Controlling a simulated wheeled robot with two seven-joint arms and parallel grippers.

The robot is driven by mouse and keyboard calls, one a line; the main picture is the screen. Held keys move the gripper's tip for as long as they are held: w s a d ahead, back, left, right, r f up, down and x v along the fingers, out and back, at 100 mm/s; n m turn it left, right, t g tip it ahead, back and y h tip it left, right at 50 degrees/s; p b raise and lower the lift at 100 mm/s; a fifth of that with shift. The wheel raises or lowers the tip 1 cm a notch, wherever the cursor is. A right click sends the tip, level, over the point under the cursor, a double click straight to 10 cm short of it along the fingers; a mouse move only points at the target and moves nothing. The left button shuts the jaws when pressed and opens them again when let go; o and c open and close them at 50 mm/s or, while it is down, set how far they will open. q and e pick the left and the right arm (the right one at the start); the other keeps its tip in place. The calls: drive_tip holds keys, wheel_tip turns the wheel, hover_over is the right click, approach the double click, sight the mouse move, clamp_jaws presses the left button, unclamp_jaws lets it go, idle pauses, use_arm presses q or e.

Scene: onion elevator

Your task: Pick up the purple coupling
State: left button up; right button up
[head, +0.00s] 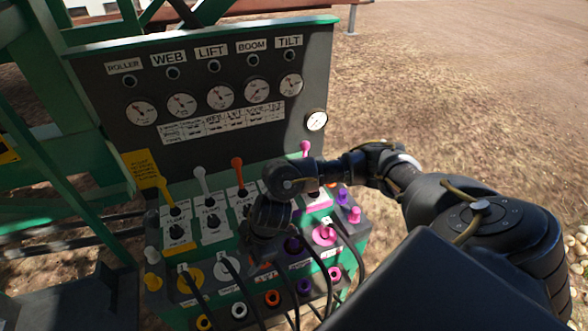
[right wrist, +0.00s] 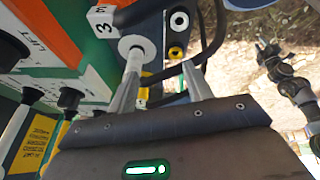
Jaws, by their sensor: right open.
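The purple coupling (head: 293,244) sits at the end of a black hose on the front of the control stand in the head view. My right gripper (head: 262,250) is left of it, over the stand's front near the white and orange couplings. The arm partly hides it there. In the right wrist view its two fingers (right wrist: 163,85) are spread apart. I cannot make out the purple coupling in that view. A dark jointed arm, probably my left one, shows at the right there, its tip too small to read.
The green stand (head: 160,225) carries several coloured levers, including an orange lever (head: 238,170), plus gauges and a yellow sign (head: 140,168). Black hoses hang across the front beside the couplings. A row of coloured ring ports, including a purple port (head: 305,287), runs below. Open ground lies right.

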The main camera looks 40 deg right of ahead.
sight(294, 238)
drive_tip(key=d+r+m+h, duration=0.1)
drive_tip(key=d, duration=0.4)
drive_tip(key=d+r+g+h, duration=0.1)
drive_tip(key=d, duration=0.4)
drive_tip(key=d+r+m+g+h, duration=0.1)
drive_tip(key=d+h, duration=0.1)
drive_tip(key=d, duration=0.4)
drive_tip(key=shift+w+r+m, duration=0.1)
drive_tip(key=shift+r+m, duration=0.2)
drive_tip(key=shift+r, duration=0.05)
drive_tip(key=shift+f, duration=2.8)
wheel_tip(294, 238, down, 5)
drive_tip(key=shift+r+p, duration=0.2)
drive_tip(key=shift+p, duration=0.95)
drive_tip(key=shift+f, duration=0.3)
drive_tip(key=shift+c, duration=0.3)
clamp_jaws()
drive_tip(key=shift+r, duration=0.1)
